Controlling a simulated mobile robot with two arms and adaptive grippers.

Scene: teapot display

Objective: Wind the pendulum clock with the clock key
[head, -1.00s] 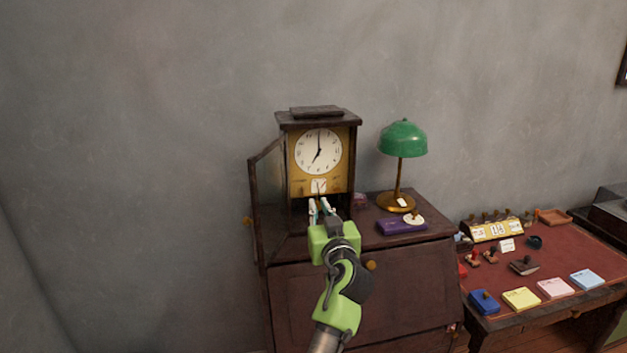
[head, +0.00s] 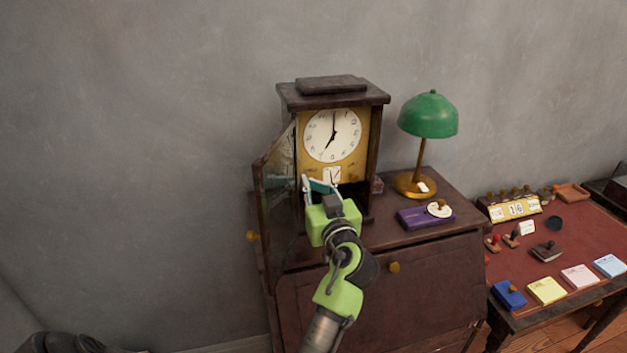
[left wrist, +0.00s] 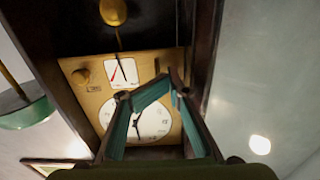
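The pendulum clock (head: 333,135) stands on the dark cabinet with its glass door (head: 275,190) swung open to the left. Its hands read about seven. In the left wrist view the clock face (left wrist: 153,122) appears upside down, with a brass knob (left wrist: 82,76) on the gold panel and the pendulum (left wrist: 113,12) above it. My left gripper (head: 321,184) is at the lower front of the clock. In the wrist view its teal-padded fingers (left wrist: 170,84) overlap the face and bend inward; I cannot tell whether they grip anything. I cannot make out a separate clock key. My right gripper is out of view.
A green lamp (head: 428,115) and a purple box (head: 426,217) with a round white tag stand right of the clock on the cabinet (head: 388,310). A red-topped desk (head: 585,235) holds stamps, note pads and a date display. Bare wall lies left.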

